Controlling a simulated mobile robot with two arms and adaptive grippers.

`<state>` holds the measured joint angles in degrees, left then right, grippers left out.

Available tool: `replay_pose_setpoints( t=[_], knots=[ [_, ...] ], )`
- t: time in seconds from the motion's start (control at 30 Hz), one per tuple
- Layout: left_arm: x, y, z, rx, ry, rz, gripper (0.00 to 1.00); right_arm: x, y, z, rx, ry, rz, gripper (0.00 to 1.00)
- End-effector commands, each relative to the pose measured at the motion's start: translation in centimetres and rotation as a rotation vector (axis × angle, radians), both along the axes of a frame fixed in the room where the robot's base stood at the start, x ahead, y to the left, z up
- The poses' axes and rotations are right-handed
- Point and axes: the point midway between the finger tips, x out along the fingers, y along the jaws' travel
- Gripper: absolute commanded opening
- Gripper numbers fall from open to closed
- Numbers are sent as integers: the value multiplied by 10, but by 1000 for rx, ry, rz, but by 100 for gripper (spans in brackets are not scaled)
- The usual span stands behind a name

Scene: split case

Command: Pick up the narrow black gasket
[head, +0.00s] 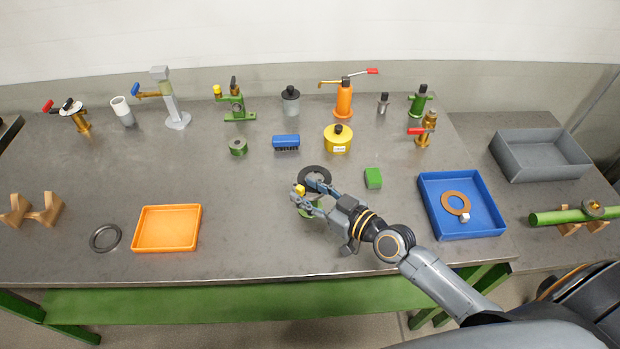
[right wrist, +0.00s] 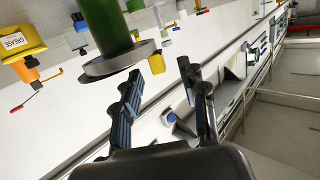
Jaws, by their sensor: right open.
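Two dark rings lie on the table in the head view. One dark ring (head: 105,238) lies flat at the left, beside the orange tray, and has a thin band. A black ring (head: 314,170) lies near the middle, partly hidden by my right gripper (head: 298,199). I cannot tell for certain which is the narrow black gasket. My right gripper is open above the table, just in front of the middle ring. In the right wrist view its open fingers (right wrist: 160,78) hold nothing. My left gripper is not in view.
A green part (head: 312,210) with a yellow piece (head: 299,190) is close to the right fingertips. An orange tray (head: 167,205) stands left and a blue tray (head: 430,213) right, holding a brown ring (head: 455,201). A green block (head: 373,178) stands nearby. The table's front middle is clear.

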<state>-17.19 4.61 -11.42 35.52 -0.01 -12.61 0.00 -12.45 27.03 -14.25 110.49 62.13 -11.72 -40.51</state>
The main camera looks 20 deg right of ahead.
Motion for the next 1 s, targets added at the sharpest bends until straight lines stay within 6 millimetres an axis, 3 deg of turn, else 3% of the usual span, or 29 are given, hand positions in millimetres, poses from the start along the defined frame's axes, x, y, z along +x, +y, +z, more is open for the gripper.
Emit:
replay_pose_setpoints(
  t=[0.03, 0.2, 0.47, 0.7, 1.0],
  knots=[
    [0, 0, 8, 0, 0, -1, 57, 8, 4, 5, 3, 0, -1, 42],
    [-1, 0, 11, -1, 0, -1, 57, 24, 13, -1, 1, 0, -1, 42],
    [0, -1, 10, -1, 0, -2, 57, 26, 14, -4, -1, 0, 0, 42],
    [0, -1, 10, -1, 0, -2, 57, 25, 14, -4, 0, 0, 0, 0],
    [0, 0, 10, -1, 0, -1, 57, 25, 14, -3, 0, 0, 0, 0]
  ],
)
